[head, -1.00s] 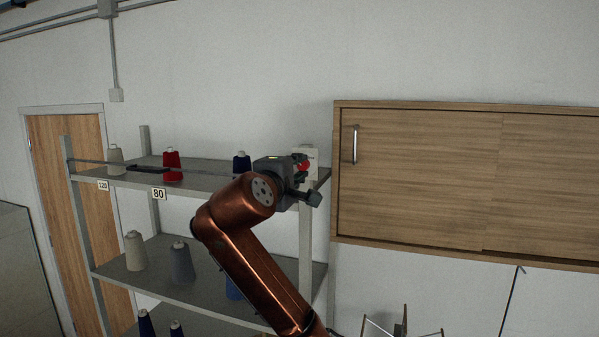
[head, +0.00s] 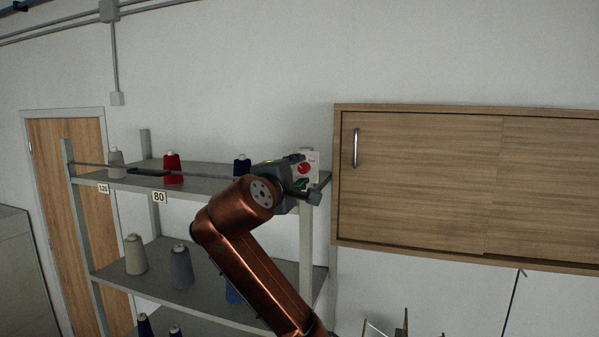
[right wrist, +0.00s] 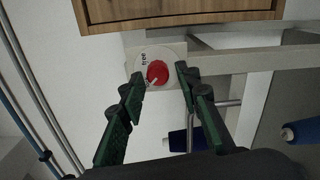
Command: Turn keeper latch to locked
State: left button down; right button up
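The keeper latch (right wrist: 158,72) is a round red knob with a pale pointer, on a white plate (right wrist: 143,55) with lettering that looks like "free". The pointer aims down and left in the right wrist view. In the head view the red knob (head: 304,168) shows at the shelf's right end, partly behind my gripper. My right gripper (right wrist: 161,76) is open, with one green finger at each side of the knob. It holds nothing, and I cannot tell whether a finger touches the knob. My left gripper is not in view.
A grey shelf rack (head: 205,185) holds several thread cones, including a red cone (head: 173,167). A thin bar with a dark section runs along the top shelf. A wooden cabinet (head: 420,180) hangs just right of the latch.

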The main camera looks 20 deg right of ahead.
jog(key=shift+o, duration=0.5)
jog(key=shift+r, duration=0.1)
jog(key=v, duration=1.2)
